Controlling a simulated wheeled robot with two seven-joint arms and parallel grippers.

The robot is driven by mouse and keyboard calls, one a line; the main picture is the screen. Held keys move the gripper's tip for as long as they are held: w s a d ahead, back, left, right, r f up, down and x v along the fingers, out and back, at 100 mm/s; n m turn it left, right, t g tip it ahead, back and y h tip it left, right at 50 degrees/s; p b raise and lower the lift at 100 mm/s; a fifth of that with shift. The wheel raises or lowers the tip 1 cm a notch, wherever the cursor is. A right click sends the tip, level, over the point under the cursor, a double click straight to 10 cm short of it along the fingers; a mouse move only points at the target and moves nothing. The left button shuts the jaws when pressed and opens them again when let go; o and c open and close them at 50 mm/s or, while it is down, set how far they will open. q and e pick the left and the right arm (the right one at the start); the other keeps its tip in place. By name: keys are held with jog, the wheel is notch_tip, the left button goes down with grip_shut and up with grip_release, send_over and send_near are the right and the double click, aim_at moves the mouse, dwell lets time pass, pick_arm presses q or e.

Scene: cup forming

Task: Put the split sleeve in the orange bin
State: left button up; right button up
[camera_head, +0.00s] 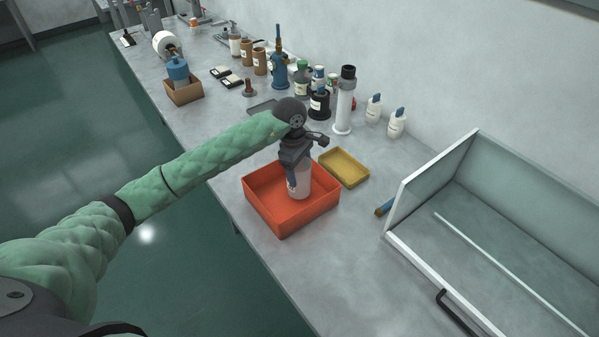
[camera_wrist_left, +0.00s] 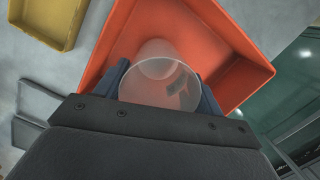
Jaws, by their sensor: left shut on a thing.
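The orange bin (camera_head: 262,208) stands on the bench in the middle of the head view. It also shows in the left wrist view (camera_wrist_left: 244,75). The split sleeve (camera_head: 300,184) is a pale translucent cylinder with a label, held upright inside the bin's outline. In the left wrist view the sleeve (camera_wrist_left: 158,86) shows its open round end toward the camera. My left gripper (camera_head: 295,178) is shut on the sleeve, with a blue finger on each side of it. I cannot tell whether the sleeve touches the bin floor. My right gripper is not in view.
A yellow tray (camera_head: 345,168) lies just right of the bin. A clear-sided hood (camera_head: 480,230) fills the right side. A tall white cylinder (camera_head: 344,103) and several bottles line the wall. A cardboard box (camera_head: 184,91) stands farther back.

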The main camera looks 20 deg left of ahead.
pick_arm(q)
jog(key=shift+a+f+p, duration=0.1)
jog(key=shift+f+p, duration=0.25)
jog(key=shift+f, duration=0.8)
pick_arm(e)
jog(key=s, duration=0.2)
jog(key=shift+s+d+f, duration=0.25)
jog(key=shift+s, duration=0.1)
pick_arm(q)
jog(key=shift+f, duration=0.1)
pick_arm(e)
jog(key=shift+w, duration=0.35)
pick_arm(q)
jog(key=o, duration=0.9)
jog(key=shift+o, duration=0.2)
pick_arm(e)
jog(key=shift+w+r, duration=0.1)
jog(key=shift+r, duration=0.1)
